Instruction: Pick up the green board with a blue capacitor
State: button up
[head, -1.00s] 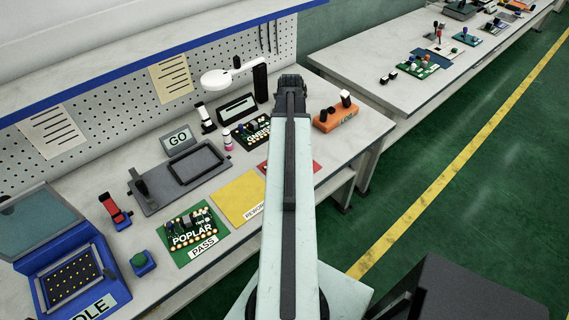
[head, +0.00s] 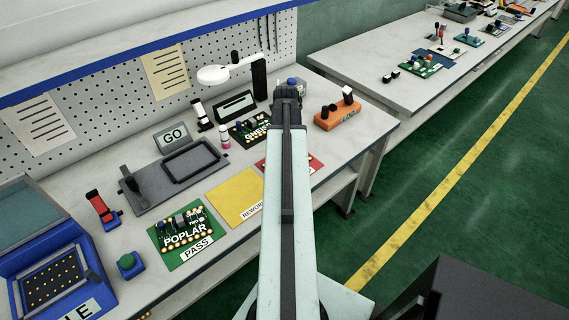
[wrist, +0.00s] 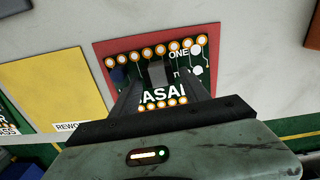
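A green board (wrist: 150,55) lettered "ASAI" lies on the red mat (wrist: 103,46) in the wrist view. It has a dark blue capacitor (wrist: 118,75) at its left, a grey part (wrist: 157,72) near its middle and white round parts at its right. My gripper (wrist: 163,86) is over this board, its two dark fingers apart on either side of the grey part. Whether they touch the board cannot be told. In the head view my arm hides this board; my gripper (head: 287,92) shows from behind, and the red mat (head: 312,163) shows only in part.
The POPLAR board (head: 184,238) lies on the green PASS mat (head: 197,253). The yellow rework mat (head: 236,197) is bare. Another green board (head: 250,130), a black fixture (head: 150,198), a lamp (head: 214,75) and an orange block (head: 337,118) stand around. A second bench (head: 400,45) is behind.

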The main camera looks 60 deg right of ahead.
grip_shut()
notch_tip(320, 180, up, 10)
jog(key=p, duration=1)
